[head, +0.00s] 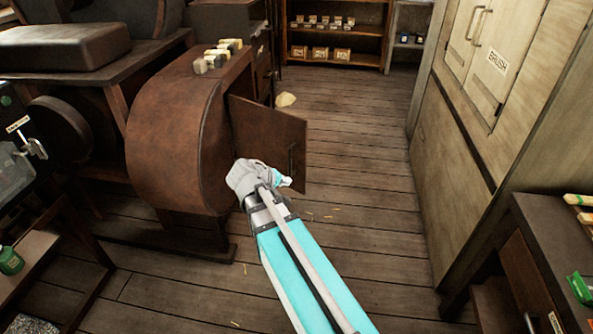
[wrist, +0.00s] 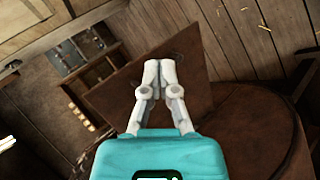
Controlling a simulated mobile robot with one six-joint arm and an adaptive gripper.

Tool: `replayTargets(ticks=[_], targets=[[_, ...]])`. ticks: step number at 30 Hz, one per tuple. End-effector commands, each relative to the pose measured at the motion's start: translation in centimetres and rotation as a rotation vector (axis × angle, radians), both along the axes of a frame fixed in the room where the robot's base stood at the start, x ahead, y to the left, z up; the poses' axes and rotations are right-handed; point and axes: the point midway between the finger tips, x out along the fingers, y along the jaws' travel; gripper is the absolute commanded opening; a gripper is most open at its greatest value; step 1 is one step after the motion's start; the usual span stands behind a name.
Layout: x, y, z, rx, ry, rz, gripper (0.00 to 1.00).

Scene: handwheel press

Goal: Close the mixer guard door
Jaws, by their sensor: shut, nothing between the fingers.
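The guard door (head: 262,133) is a flat brown panel on the right side of the rounded brown mixer housing (head: 165,140). It stands open, swung out over the floor, with a dark upright handle (head: 291,160) near its free edge. My gripper (head: 284,180) is shut and empty, close to the lower part of the door. In the wrist view the closed fingertips (wrist: 160,68) overlap the door panel (wrist: 192,62); whether they touch it I cannot tell. The housing (wrist: 255,145) shows at lower right there. My arm hides part of the door's lower edge.
Small blocks (head: 217,55) lie on top of the housing. A tall wooden cabinet (head: 455,130) marked BRUSH stands at the right. A workbench (head: 545,225) is at lower right. Shelves (head: 335,38) stand at the back. The plank floor (head: 365,160) between is mostly clear.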

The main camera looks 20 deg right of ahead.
Motion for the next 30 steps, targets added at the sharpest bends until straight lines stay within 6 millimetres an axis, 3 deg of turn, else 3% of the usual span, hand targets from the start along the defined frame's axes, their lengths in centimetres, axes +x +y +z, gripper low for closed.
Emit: replayTargets(ticks=[1,15,30], targets=[[0.7,-0.2,-1.5,-0.036,-0.009,0.012,0.00],[5.5,-0.8,-4.7,-0.404,-0.084,0.129,0.00],[8.7,0.4,-5.8,-0.673,-0.121,0.225,0.00]])
